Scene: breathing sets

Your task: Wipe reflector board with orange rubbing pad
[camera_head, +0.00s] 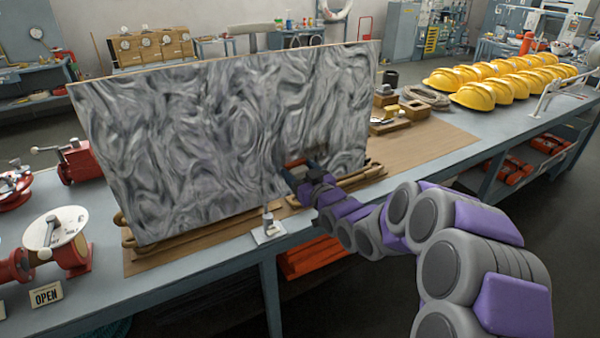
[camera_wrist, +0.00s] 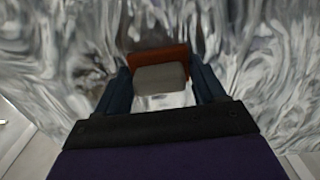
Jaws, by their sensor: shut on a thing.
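The reflector board (camera_head: 220,130) stands upright on the workbench, its face covered in grey and white swirling smears. My gripper (camera_head: 293,168) is in front of the board's lower right part. In the wrist view my gripper (camera_wrist: 160,85) has its two dark fingers on either side of a pad with a grey block and an orange-brown edge (camera_wrist: 160,57). The pad's orange side faces the board (camera_wrist: 260,60) and is at or very near its surface; I cannot tell if it touches. In the head view the pad is mostly hidden by my gripper.
The workbench (camera_head: 440,160) has a brown mat under the board. Yellow helmets (camera_head: 475,95) and coiled rope (camera_head: 425,97) lie to the right. Red valve gear (camera_head: 75,245) and an OPEN sign (camera_head: 46,294) are at left. A small fixture (camera_head: 268,229) stands at the front edge.

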